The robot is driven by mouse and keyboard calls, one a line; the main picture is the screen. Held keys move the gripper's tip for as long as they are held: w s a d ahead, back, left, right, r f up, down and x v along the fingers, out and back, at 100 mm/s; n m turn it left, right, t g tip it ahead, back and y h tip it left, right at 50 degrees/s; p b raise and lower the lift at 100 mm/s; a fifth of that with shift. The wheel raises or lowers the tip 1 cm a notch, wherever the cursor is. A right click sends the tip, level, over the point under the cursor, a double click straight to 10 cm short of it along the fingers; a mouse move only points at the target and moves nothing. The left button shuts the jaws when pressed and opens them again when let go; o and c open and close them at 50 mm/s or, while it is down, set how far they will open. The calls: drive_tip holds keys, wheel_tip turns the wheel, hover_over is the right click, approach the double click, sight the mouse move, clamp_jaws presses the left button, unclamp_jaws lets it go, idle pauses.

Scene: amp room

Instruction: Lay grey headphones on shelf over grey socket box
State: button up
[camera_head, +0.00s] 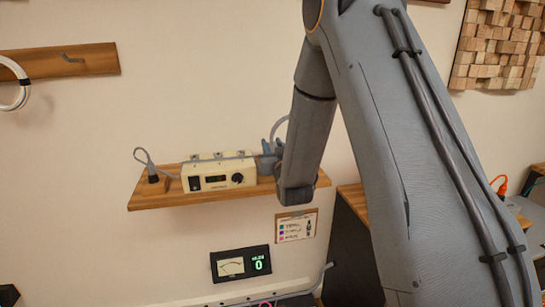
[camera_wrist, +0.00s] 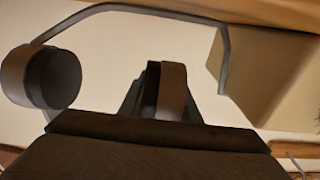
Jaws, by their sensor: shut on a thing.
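The grey headphones show in the wrist view as a thin grey headband arching across the top, with a dark round ear cup (camera_wrist: 42,76) at the left. The far end of the band comes down to the right of my gripper (camera_wrist: 157,92). The gripper is shut on part of the headphones; the exact contact is unclear. In the head view, my gripper (camera_head: 268,156) is by the right part of the wooden shelf (camera_head: 155,198), and a grey arc of the headphones (camera_head: 279,126) shows beside my arm. I cannot make out a grey socket box.
A cream device (camera_head: 218,174) with a display and knob fills the shelf's middle. A grey cable with a dark plug (camera_head: 152,174) stands at its left end. A card (camera_head: 296,228) and a meter panel (camera_head: 241,263) are below. My arm blocks much of the right side.

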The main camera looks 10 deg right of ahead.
drive_tip(key=shift+f+p, duration=0.5)
drive_tip(key=shift+f, duration=1.8)
drive_tip(key=o, duration=1.2)
